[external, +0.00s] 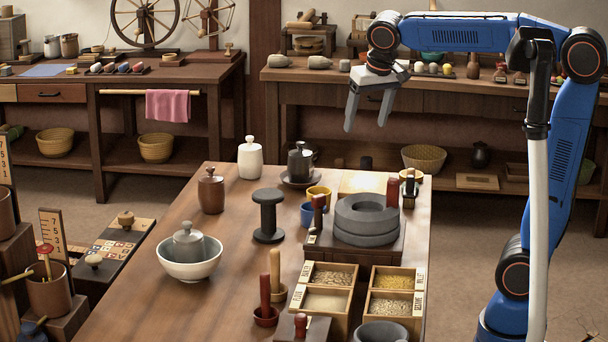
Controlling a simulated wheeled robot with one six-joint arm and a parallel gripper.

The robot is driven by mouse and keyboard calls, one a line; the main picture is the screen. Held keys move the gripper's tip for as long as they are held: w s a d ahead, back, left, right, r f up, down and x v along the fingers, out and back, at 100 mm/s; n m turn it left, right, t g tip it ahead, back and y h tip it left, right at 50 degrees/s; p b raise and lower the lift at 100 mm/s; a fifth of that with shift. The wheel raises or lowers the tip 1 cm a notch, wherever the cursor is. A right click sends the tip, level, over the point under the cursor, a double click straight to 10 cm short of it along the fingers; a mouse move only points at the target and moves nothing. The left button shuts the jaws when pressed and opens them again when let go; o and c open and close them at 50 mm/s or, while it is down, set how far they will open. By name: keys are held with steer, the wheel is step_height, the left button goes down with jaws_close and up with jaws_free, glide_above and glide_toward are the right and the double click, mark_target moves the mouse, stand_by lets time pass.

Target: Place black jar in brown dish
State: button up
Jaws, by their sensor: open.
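The black jar (300,163), with a knobbed lid, stands upright near the far edge of the table. It appears to rest in a shallow dark brownish dish (286,181), whose rim shows around its base. My gripper (367,126) is open and empty, with its fingers pointing down. It is raised, to the right of the black jar in the picture and apart from it.
On the wooden table (150,315) stand a white jar (250,160), a brown jar (211,192), a dark spool (268,215), a white bowl (190,268) holding a grey jar, a stone quern (366,220) and grain boxes (328,302). The table's left front is clear.

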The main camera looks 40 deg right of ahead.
steer(key=s+d+f+n+t, duration=0.1)
steer(key=s+d+f, duration=1.4)
steer(key=s+d, duration=0.4)
steer(key=shift+s+d+f, duration=0.25)
steer(key=shift+s+d, duration=0.05)
steer(key=shift+d, duration=0.1)
